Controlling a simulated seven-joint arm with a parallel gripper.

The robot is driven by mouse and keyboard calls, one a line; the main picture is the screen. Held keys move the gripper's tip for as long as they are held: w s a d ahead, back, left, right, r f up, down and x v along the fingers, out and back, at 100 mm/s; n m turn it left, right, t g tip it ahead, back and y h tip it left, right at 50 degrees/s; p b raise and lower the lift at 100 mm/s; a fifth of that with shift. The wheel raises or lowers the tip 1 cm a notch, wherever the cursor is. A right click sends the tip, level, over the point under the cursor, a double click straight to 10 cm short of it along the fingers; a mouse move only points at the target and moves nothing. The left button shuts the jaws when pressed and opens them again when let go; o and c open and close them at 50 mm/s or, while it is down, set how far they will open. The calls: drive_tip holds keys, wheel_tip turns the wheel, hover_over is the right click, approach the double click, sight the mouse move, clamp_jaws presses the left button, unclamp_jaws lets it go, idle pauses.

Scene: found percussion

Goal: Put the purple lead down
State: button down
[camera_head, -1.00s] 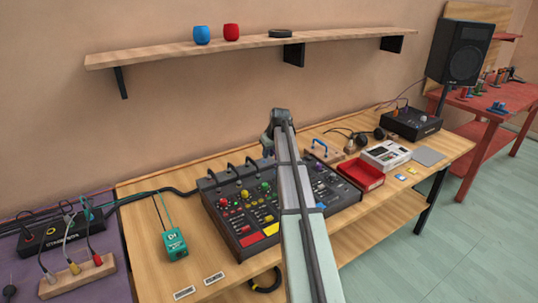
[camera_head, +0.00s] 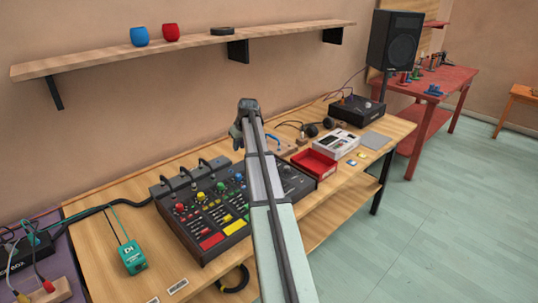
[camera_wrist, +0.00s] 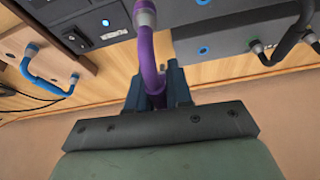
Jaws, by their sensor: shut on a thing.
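The purple lead (camera_wrist: 150,50) runs down from the top of the wrist view, past a pale ringed part at its upper end, and passes between my gripper's dark blue fingers. My gripper (camera_wrist: 157,82) is shut on it. Beside the lead is a dark panel with a rocker switch and blue lights (camera_wrist: 112,30). I cannot tell whether the lead touches it. In the head view my gripper (camera_head: 238,135) is at the far end of my arm, over the back edge of the mixer (camera_head: 205,205). The lead cannot be made out there; my arm hides part of the mixer.
A red tray (camera_head: 314,163), a white box (camera_head: 335,143) and a black unit (camera_head: 357,110) stand to the right on the wooden bench. A green pedal (camera_head: 132,256) is at the left. A shelf (camera_head: 190,45) is on the wall above. Bare wood shows around the pedal.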

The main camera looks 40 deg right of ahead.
drive_tip(key=shift+m+h, duration=0.4)
drive_tip(key=shift+m, duration=0.5)
drive_tip(key=s+d, duration=0.6)
drive_tip(key=d, duration=0.1)
drive_tip(key=s+d, duration=0.2)
drive_tip(key=d, duration=0.2)
drive_tip(key=shift+s+d+r, duration=0.1)
drive_tip(key=shift+s+r, duration=0.25)
drive_tip(key=shift+s, duration=0.05)
drive_tip(key=s+d+m, duration=0.1)
drive_tip(key=s+d, duration=0.4)
drive_tip(key=s, duration=0.1)
drive_tip(key=m+g+h, duration=0.2)
drive_tip(key=m+g, duration=0.6)
drive_tip(key=m, duration=1.5)
hover_over(325, 186)
drive_tip(key=shift+s+f, duration=0.15)
drive_tip(key=shift+f, duration=4.55)
drive_tip(key=shift+f, duration=0.1)
